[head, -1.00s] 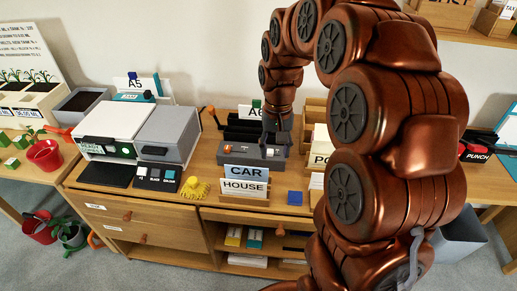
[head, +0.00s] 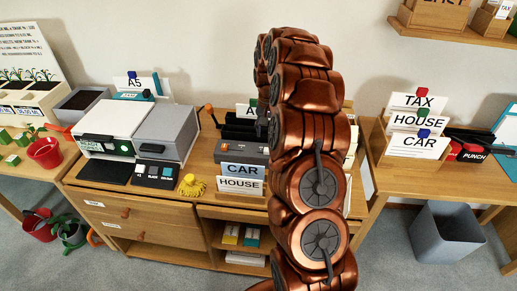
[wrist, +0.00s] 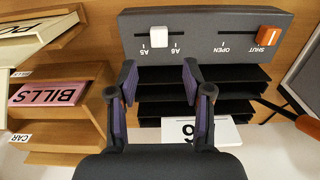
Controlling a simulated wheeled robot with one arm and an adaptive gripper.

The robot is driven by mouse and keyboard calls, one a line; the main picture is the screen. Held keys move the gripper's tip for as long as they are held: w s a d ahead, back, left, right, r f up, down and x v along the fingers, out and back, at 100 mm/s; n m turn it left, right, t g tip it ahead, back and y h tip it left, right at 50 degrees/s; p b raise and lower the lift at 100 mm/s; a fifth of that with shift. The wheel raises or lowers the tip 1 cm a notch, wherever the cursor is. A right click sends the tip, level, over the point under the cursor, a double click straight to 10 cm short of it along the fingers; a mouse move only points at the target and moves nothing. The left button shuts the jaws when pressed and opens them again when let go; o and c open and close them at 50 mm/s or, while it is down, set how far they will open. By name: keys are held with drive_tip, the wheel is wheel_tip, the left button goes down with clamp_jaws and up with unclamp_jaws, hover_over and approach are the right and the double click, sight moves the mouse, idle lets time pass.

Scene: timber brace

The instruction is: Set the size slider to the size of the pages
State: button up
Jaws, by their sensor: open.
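The grey slider panel (wrist: 205,22) shows upside down in the wrist view and partly behind my arm in the head view (head: 232,152). Its white size knob (wrist: 158,35) sits between the A5 and A6 marks; I cannot tell that it is exactly on either. An orange knob (wrist: 268,36) sits at SHUT, away from OPEN. My gripper (wrist: 160,72) is open and empty, its two fingers apart, with the white knob beyond the gap between the tips. A white card with a large 6 (wrist: 187,130) shows partly behind the fingers. In the head view my arm hides most of the gripper.
Black trays (wrist: 200,78) stand beside the panel. A wooden rack with a pink BILLS card (wrist: 47,93) is at left in the wrist view. CAR (head: 243,171) and HOUSE (head: 240,186) cards stand before the panel. An A5 sign (head: 134,83) stands behind the grey machine (head: 165,132).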

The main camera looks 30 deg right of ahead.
sight(267, 148)
wheel_tip(267, 148, down, 7)
drive_tip(key=shift+s+f+p, duration=0.1)
drive_tip(key=shift+f+p, duration=0.1)
drive_tip(key=shift+p, duration=0.75)
drive_tip(key=shift+c, duration=0.3)
clamp_jaws()
